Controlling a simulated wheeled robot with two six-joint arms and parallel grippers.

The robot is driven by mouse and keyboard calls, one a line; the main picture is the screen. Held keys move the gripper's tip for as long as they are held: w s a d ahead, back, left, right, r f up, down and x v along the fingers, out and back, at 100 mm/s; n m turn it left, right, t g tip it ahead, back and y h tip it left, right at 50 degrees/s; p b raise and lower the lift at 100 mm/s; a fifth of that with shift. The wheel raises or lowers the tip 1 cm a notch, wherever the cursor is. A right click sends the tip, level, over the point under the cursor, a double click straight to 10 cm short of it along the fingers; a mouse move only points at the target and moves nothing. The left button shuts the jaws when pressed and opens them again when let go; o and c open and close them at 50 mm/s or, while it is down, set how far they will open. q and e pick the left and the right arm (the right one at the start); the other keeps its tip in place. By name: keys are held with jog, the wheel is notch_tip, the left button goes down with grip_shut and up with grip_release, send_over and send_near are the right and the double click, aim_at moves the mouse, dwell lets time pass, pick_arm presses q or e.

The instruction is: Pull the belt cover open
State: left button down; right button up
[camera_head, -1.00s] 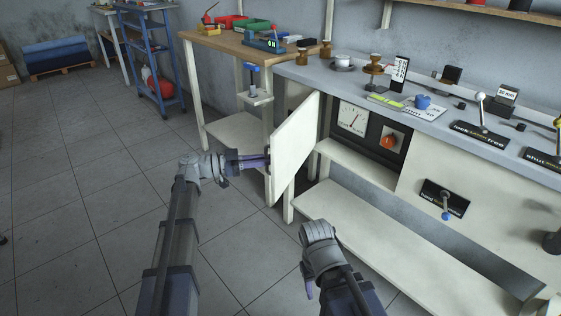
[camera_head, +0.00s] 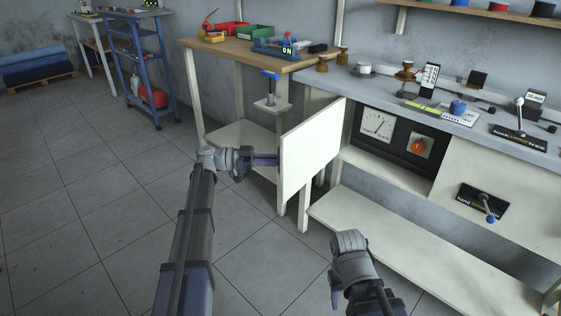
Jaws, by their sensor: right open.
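The belt cover (camera_head: 312,148) is a flat cream panel swung out from the front of the grey-topped bench. My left gripper (camera_head: 268,160) reaches the panel's left, outer side. Its fingertips are at or behind the panel edge, and whether they grip it is hidden. My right gripper (camera_head: 338,296) hangs low in front of the lower shelf, pointing down, open and apart from the cover.
The grey bench top (camera_head: 455,112) carries levers and small parts. A wooden-topped table (camera_head: 240,52) stands left of the cover, with a blue-handled clamp (camera_head: 270,88) between. The lower shelf (camera_head: 400,235) is bare. Open tiled floor lies left.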

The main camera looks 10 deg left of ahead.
pick_arm(q)
jog(key=c, duration=1.2)
grip_release()
jog(key=shift+o, duration=0.2)
jog(key=s+a, duration=0.1)
jog(key=a, duration=0.6)
jog(key=shift+s+a, duration=0.15)
jog(key=shift+a, duration=0.15)
